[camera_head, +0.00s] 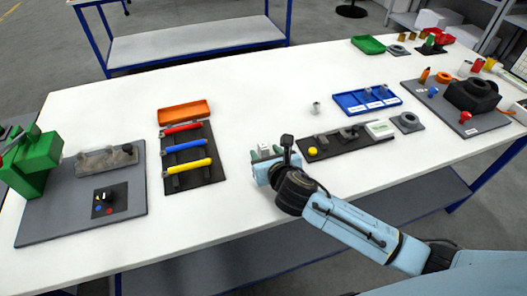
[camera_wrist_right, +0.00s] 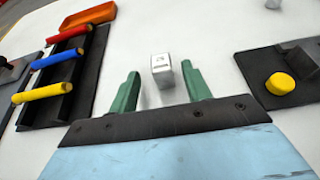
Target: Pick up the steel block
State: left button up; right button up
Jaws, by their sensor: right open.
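The steel block (camera_wrist_right: 162,70) is a small silvery cuboid with a dark mark on its top. It stands on the white table (camera_head: 225,110), and in the head view the block (camera_head: 264,147) shows just beyond the fingers. My right gripper (camera_wrist_right: 164,88) is open, with its green fingers on either side of the block's near part. A gap shows between the block and each finger. In the head view my right gripper (camera_head: 266,153) is low over the table, partly hidden by its own wrist. My left gripper is not in view.
A black rack (camera_head: 205,139) with red, blue and yellow handles lies to the left. A dark board (camera_head: 345,142) with a yellow knob (camera_wrist_right: 280,84) lies close on the right. A small grey part (camera_head: 316,107) stands farther back. Table between them is clear.

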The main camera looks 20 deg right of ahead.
aim_at(262, 145)
jog(key=shift+w+f, duration=0.1)
jog(key=shift+w, duration=0.35)
jog(key=b+x, duration=0.1)
jog(key=x, duration=0.3)
jog(key=shift+w+d, duration=0.1)
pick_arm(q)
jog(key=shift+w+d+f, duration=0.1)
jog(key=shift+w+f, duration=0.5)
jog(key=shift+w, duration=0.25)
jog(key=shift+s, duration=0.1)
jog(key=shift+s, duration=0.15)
pick_arm(e)
grip_shut()
